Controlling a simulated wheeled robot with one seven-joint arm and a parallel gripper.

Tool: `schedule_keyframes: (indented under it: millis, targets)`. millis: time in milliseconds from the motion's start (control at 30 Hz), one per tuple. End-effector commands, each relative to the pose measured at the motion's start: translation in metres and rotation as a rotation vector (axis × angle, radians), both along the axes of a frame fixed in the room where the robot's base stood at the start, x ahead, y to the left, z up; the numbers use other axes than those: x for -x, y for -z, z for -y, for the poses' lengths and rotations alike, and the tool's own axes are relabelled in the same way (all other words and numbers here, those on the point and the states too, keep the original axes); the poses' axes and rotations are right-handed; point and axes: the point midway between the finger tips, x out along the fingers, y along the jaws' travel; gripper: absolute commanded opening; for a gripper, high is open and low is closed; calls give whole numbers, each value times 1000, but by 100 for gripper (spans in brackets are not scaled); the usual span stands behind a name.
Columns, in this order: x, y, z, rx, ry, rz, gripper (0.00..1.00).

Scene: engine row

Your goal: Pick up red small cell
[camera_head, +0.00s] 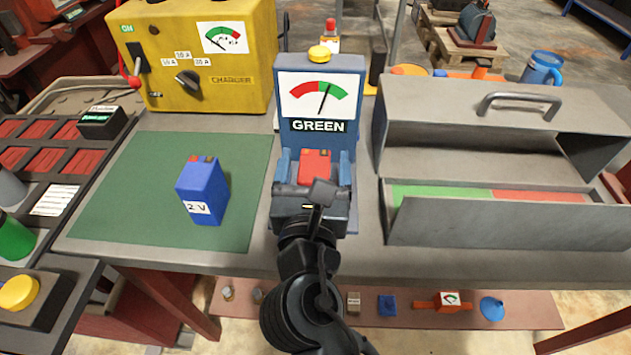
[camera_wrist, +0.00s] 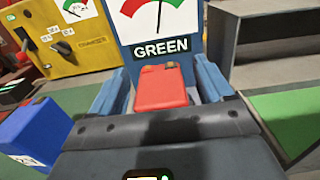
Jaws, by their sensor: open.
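The red small cell (camera_head: 315,164) sits in front of the blue tester (camera_head: 320,72), below its GREEN label. In the wrist view the red cell (camera_wrist: 161,88) is near the middle, upright, with a small brownish terminal on top. My gripper (camera_head: 314,172) is open, its dark body in front of the cell. Blue uprights stand to the left and right of the cell, with gaps; I cannot clearly tell fingers from tester parts there. The cell's lower part is hidden behind the dark bar in the wrist view.
A blue 2 V cell (camera_head: 203,190) stands on the green mat (camera_head: 130,200) at the left. A yellow charger (camera_head: 205,55) is behind it. A grey lidded box (camera_head: 500,215) with green and red sections stands close on the right. Racks (camera_head: 70,150) line the far left.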

Motion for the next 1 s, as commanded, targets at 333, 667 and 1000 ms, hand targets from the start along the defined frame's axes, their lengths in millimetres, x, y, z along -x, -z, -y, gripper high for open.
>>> schedule_keyframes:
  millis: [333, 667, 1000]
  targets:
    - [-21, 0, 1, 0, 0, -1, 80]
    - [-21, 1, 1, 0, 0, -1, 58]
    - [-21, 1, 1, 0, 0, -1, 25]
